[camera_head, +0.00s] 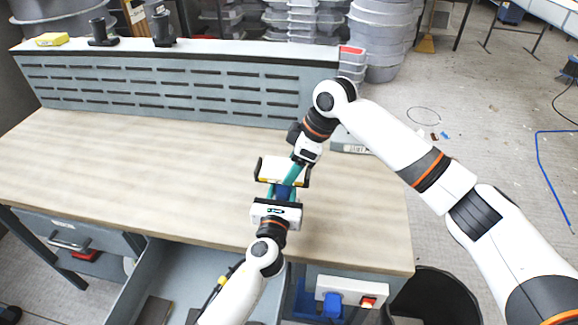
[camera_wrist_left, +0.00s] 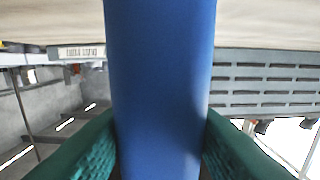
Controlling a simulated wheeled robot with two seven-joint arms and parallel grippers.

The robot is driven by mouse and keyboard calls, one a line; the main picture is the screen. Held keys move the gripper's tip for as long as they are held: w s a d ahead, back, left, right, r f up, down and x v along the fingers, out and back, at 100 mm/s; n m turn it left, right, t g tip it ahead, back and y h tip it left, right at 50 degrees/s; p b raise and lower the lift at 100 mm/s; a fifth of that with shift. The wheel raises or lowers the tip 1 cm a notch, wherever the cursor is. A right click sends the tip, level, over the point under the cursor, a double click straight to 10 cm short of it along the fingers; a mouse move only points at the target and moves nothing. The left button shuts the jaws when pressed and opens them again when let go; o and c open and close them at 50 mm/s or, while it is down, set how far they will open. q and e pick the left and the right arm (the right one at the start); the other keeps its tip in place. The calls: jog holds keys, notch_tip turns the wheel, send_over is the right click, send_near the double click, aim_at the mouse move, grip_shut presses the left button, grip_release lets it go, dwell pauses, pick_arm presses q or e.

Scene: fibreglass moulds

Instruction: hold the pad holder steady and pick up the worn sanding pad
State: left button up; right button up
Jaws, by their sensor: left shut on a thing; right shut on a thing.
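The blue pad holder (camera_head: 284,192) is upright over the bench, mostly covered by my grippers in the head view. In the left wrist view it is a wide blue column (camera_wrist_left: 162,90) between green finger pads. My left gripper (camera_head: 280,197) reaches in from the front and is shut on it; its two fingers also show in the left wrist view (camera_wrist_left: 160,145). My right gripper (camera_head: 290,183) comes from behind and right, close over the holder, and is shut. The worn sanding pad is not distinct; the grippers cover that spot.
The wooden bench top (camera_head: 130,180) is clear to the left. A slotted grey panel (camera_head: 180,88) closes its back, with a yellow block (camera_head: 51,39) and two black stands (camera_head: 162,28) on the ledge. A drawer (camera_head: 180,272) stands open in front, and a black bin (camera_head: 435,298) is at lower right.

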pick_arm(q)
jog(key=o, duration=1.2)
pick_arm(e)
notch_tip(320, 180, up, 10)
